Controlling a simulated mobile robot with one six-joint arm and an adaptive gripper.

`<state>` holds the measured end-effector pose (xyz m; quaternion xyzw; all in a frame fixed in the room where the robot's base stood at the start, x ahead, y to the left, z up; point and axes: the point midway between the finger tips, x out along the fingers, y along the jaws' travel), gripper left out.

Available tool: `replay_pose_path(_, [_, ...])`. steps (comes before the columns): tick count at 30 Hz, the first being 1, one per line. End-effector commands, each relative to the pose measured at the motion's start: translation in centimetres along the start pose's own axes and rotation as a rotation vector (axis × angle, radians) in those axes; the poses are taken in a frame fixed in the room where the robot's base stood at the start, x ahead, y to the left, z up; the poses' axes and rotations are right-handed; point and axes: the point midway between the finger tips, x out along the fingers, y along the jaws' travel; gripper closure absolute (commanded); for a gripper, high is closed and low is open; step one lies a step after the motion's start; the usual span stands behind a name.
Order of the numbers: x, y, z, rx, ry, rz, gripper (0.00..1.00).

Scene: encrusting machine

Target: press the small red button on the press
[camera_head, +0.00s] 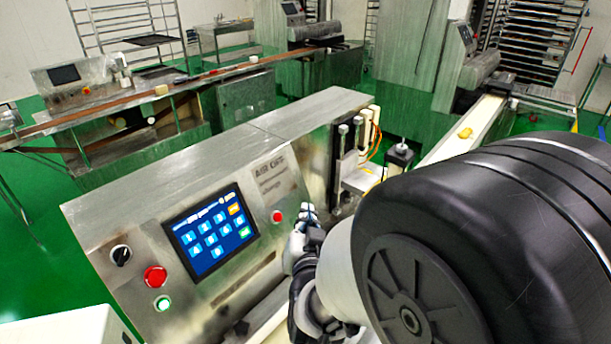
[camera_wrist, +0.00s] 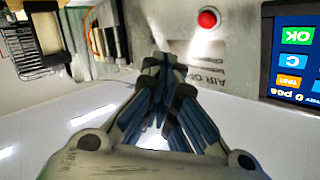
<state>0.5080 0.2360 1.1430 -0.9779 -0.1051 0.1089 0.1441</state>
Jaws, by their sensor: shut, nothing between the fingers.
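The press is a metal machine with a slanted front panel (camera_head: 240,285). The small red button (camera_head: 277,216) sits on that panel just right of the touchscreen (camera_head: 212,232). In the wrist view the small red button (camera_wrist: 208,19) is near the top, right of centre, and the screen (camera_wrist: 294,55) is at the right edge. My gripper (camera_head: 306,212) is in front of the panel, a little right of the button. In the wrist view my gripper (camera_wrist: 165,58) has its fingertips together and empty, below and left of the button and apart from it in the picture.
A larger red button (camera_head: 155,277), a black knob (camera_head: 121,255) and a green-lit button (camera_head: 162,303) are on the panel's left part. Metal posts and orange tubing (camera_head: 372,135) stand at the press's right end. A conveyor (camera_head: 470,130) runs behind my arm.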

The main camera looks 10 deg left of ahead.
Motion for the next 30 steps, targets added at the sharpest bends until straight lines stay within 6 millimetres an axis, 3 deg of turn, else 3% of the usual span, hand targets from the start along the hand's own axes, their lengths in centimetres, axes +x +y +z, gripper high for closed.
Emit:
replay_pose_path(12, [3.5,-2.5,2.7,0.0,0.001,0.0,1.0])
replay_pose_path(30, [3.9,-2.9,2.8,0.0,0.0,0.001,1.0])
